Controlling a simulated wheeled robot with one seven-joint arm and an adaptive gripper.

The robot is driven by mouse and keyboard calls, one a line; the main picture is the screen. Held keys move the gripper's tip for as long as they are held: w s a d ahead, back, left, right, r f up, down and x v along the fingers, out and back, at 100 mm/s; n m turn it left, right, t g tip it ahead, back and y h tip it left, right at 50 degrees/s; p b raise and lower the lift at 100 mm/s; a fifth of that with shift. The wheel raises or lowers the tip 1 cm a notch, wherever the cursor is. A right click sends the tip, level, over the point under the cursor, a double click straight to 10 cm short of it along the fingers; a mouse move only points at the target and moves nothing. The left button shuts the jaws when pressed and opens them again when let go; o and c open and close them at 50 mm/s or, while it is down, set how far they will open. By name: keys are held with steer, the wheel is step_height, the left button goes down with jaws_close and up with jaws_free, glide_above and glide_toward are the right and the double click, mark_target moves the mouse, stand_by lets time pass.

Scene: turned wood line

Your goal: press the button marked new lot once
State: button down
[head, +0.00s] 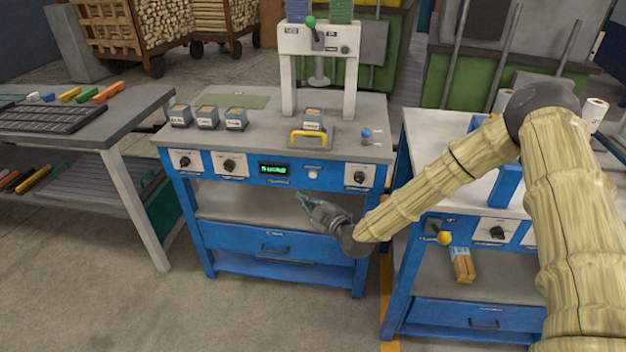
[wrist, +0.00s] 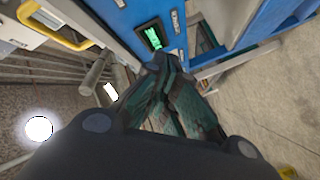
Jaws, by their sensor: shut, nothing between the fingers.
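A blue workbench front panel (head: 331,177) carries a small pale round button (head: 312,174), right of a green lit display (head: 273,169). Its label is too small to read, so I cannot tell whether it is marked new lot. My gripper (head: 301,197) is in front of the bench, a little below the button and apart from the panel. In the wrist view my gripper (wrist: 164,66) is shut and empty, its fingertips near the blue panel and the green display (wrist: 152,36). I cannot make out the button there.
Black rotary knobs (head: 229,165) sit along the same panel, with another (head: 360,177) at its right end. A yellow handle (head: 309,137) and a white press frame (head: 319,48) stand on the benchtop. A second blue bench (head: 471,312) is at the right.

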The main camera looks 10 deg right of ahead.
mark_target(313, 175)
steer(key=shift+w, duration=0.15)
steer(key=shift+w+d+b, duration=0.4)
steer(key=shift+w+b, duration=0.05)
steer(key=shift+w, duration=0.9)
steer(key=shift+w+d+b, duration=0.35)
steer(key=shift+w+b, duration=0.15)
steer(key=shift+w, duration=0.9)
steer(key=shift+w+d+b, duration=0.4)
steer(key=shift+w+b, duration=0.05)
steer(key=shift+w, duration=0.9)
steer(key=shift+w, duration=0.1)
steer(key=shift+w, duration=0.3)
steer(key=shift+w+d+b, duration=0.2)
steer(key=shift+w+b, duration=0.15)
steer(key=shift+b, duration=0.1)
steer(key=shift+s+a, duration=0.2)
steer(key=shift+s, duration=0.55)
